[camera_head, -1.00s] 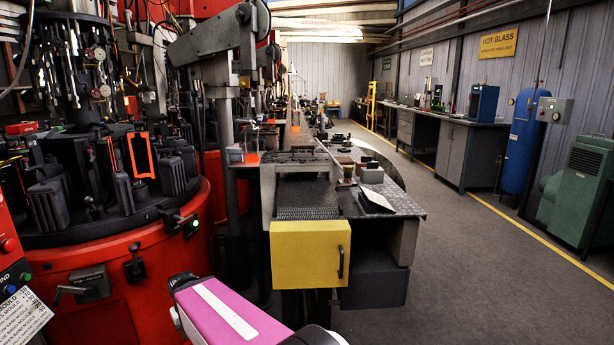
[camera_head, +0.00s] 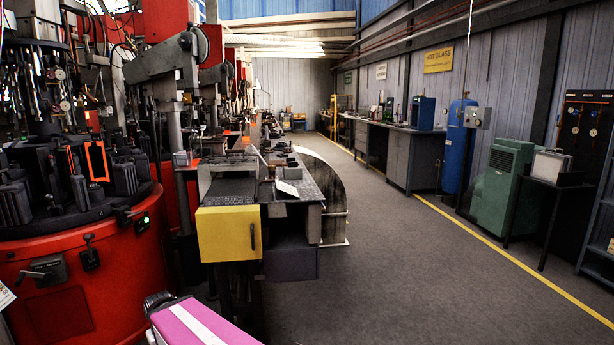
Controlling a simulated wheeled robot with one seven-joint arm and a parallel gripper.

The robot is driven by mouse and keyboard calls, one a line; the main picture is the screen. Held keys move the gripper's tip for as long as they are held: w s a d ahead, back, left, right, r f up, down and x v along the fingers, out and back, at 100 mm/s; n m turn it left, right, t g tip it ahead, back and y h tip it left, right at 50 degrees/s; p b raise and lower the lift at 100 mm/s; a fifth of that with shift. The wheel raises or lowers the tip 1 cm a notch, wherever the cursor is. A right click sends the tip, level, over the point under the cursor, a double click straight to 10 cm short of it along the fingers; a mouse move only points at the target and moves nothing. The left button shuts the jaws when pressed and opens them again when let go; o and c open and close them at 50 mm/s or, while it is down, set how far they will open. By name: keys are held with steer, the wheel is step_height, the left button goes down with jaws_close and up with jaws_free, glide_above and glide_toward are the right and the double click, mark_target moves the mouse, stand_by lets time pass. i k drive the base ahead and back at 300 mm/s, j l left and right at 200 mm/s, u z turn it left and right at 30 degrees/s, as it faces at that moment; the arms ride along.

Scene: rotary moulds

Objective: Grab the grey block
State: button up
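I cannot single out a grey block for sure. Small dark and brown items (camera_head: 283,161) lie on the metal workbench (camera_head: 308,187), too small to tell apart. A flat pale sheet or plate (camera_head: 287,188) lies near the bench's front edge. Only a pink and white part of my own arm shows at the bottom, well short of the bench.
A yellow box front (camera_head: 228,233) with a handle juts out at the bench's near end. A red rotary mould machine (camera_head: 85,265) stands left. The grey floor (camera_head: 400,270) is clear to the right. A green cabinet (camera_head: 500,190) and blue tank (camera_head: 458,147) line the right wall.

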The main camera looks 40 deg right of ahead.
mark_target(294, 171)
steer(key=k+z, duration=0.15)
steer(key=z, duration=1.4)
steer(key=i+j+z, duration=0.2)
steer(key=j, duration=0.4)
steer(key=j+z, duration=0.2)
steer(key=j, duration=0.4)
steer(key=i+j+z, duration=0.2)
steer(key=j, duration=0.45)
steer(key=k, duration=0.1)
